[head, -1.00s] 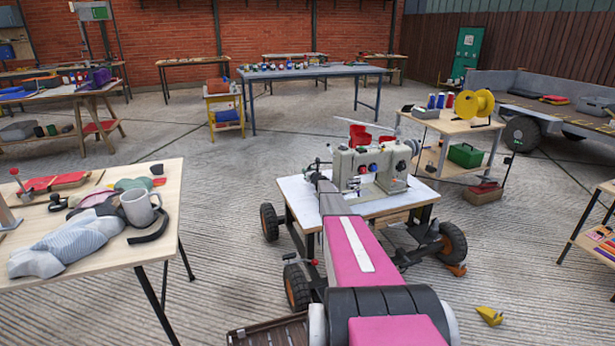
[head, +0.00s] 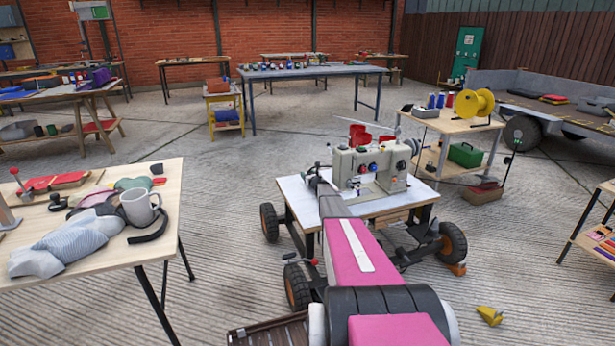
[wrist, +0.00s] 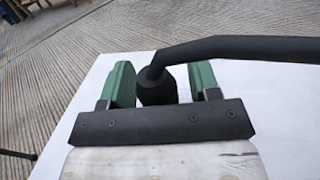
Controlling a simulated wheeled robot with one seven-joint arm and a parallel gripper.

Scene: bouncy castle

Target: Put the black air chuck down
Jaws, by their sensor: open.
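The black air chuck (wrist: 157,88) is in the wrist view, with a round ribbed body and a long bent tube running off to the right. It is over the white tabletop (wrist: 250,110); I cannot tell if it touches it. My gripper (wrist: 162,72) is open, its green fingers on either side of the chuck's body. In the head view my arm hides the gripper and most of the chuck. The white-topped cart (head: 378,205) stands under it.
A grey-beige machine (head: 370,168) with knobs stands on the cart just beyond my gripper. Red containers (head: 358,135) show behind it. A crowded table (head: 150,235) is at left, and a shelf cart with a yellow reel (head: 474,103) at right.

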